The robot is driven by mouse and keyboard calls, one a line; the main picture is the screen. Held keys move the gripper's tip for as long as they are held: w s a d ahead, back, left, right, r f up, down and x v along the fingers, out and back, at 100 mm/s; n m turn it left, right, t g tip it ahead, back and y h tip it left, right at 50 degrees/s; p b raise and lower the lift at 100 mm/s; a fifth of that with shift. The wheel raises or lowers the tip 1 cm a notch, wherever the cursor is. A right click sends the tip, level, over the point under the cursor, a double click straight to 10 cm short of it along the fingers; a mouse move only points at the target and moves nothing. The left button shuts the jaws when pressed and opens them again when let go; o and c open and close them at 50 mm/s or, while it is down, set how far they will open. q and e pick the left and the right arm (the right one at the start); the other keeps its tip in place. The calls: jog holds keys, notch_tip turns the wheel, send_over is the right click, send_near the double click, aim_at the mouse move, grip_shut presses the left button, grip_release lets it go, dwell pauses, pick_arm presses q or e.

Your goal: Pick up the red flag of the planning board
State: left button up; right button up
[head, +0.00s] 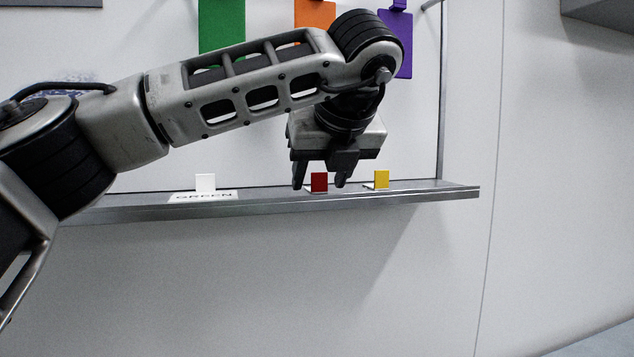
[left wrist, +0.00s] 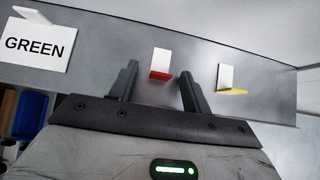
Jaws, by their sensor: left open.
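The red flag (head: 319,182) stands upright on the metal ledge (head: 440,192) of the planning board (head: 270,160). In the left wrist view it is a small white base with a red edge (left wrist: 160,76). My left gripper (head: 320,179) is open, pointing down, with a finger on each side of the red flag and visible gaps. In the left wrist view my left gripper's fingertips (left wrist: 160,68) are spread around it. Whether a finger touches the flag cannot be told. My right gripper is not in view.
A yellow flag (head: 381,179) stands close to the right finger. A white flag (head: 205,182) stands left, by a card reading GREEN (head: 203,197). Green (head: 222,25), orange (head: 314,14) and purple (head: 398,40) panels hang above, partly behind my arm.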

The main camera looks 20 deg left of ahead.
pick_arm(q)
jog(key=c, duration=0.9)
jog(key=shift+o, duration=0.2)
